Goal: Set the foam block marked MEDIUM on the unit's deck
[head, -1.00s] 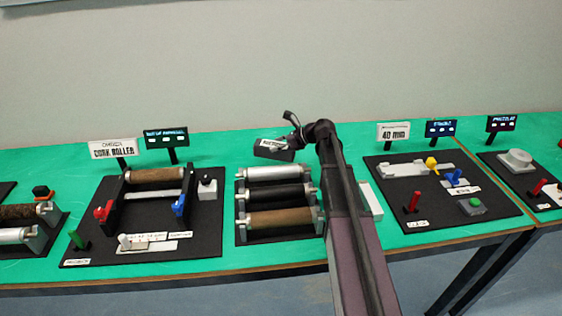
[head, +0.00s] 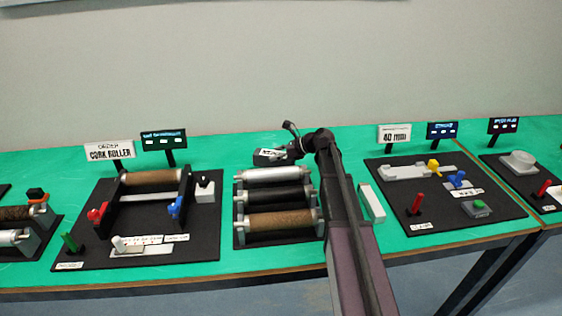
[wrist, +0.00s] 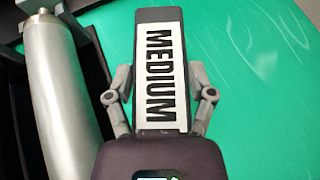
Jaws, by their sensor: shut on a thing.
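The foam block marked MEDIUM (wrist: 160,70) is dark with a white label and fills the middle of the wrist view. My gripper (wrist: 161,78) is shut on it, a finger on each long side. In the head view the block (head: 269,157) is small, just behind the rack of rollers, and my gripper (head: 291,153) holds its right end. I cannot tell whether the block touches the table. The unit under the CORK ROLLER sign has a black deck (head: 200,238), left of the block, with a cork roller, levers and a slider on it.
The rack of rollers (head: 278,198) stands just in front of the block; a metal roller (wrist: 62,105) runs close on the left in the wrist view. A white block (head: 371,203) lies right of my arm. Another black-decked unit (head: 455,225) stands farther right. Green table (wrist: 265,60) is clear to the right.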

